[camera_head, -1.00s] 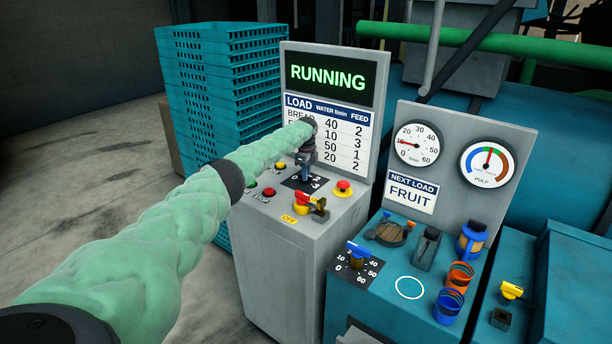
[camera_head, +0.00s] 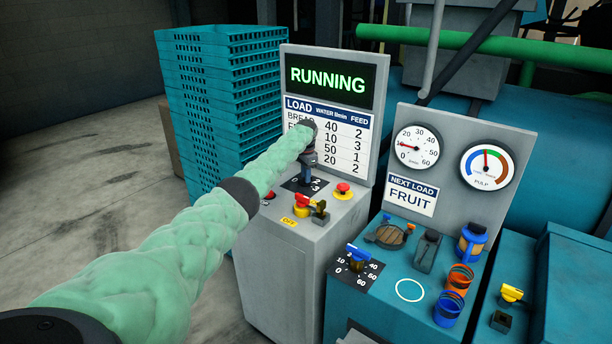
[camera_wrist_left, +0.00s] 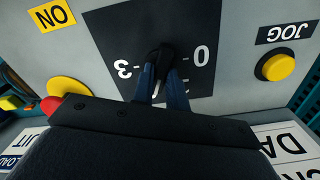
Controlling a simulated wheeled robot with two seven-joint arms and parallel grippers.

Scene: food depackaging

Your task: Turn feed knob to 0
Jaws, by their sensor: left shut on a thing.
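The feed knob (camera_wrist_left: 158,60) is a dark knob on a black dial plate (camera_wrist_left: 105,25) with white numbers; the left wrist view shows a 0 on its right and a 3 on its left. My left gripper (camera_wrist_left: 160,80) is shut on the knob, one blue finger on each side. A short white line shows between the fingers; I cannot tell which number the knob points at. In the head view my left gripper (camera_head: 308,176) stands over the dial plate (camera_head: 293,186) on the grey console and hides the knob. My right gripper is not in view.
A red-and-yellow switch (camera_head: 302,201) and a red stop button (camera_head: 343,190) sit close to the dial. The upright panel behind has a RUNNING screen (camera_head: 328,80) and a load chart. NEXT LOAD reads FRUIT (camera_head: 411,195). Blue crates (camera_head: 225,90) stand behind left.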

